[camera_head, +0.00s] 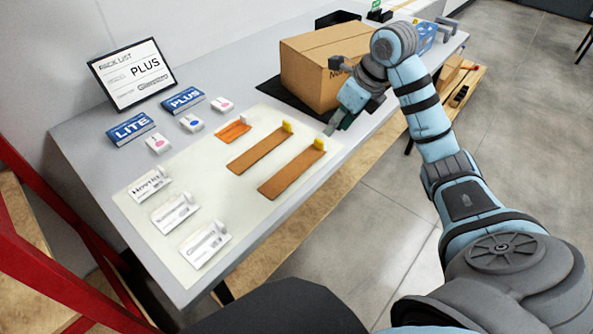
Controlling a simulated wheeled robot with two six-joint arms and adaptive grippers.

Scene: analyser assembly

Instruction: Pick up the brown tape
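Two long brown strips with yellow ends lie on the pale mat (215,190). One brown strip (258,151) is farther back, and the other brown strip (290,171) is nearer the front edge. They are the brown, tape-like things in view; I cannot tell which is the brown tape. My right gripper (336,127) points down over the table, just beyond the yellow end of the nearer strip, between it and the cardboard box. Its fingers are small and partly hidden, so their opening is unclear. No strip is seen in it. My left gripper is out of view.
A cardboard box (315,78) stands on a black mat (283,98) behind the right gripper. An orange packet (233,130), blue LITE (130,129) and PLUS (182,101) boxes, white cards and a pick list sign (132,75) occupy the table. Red rails (60,215) stand at left.

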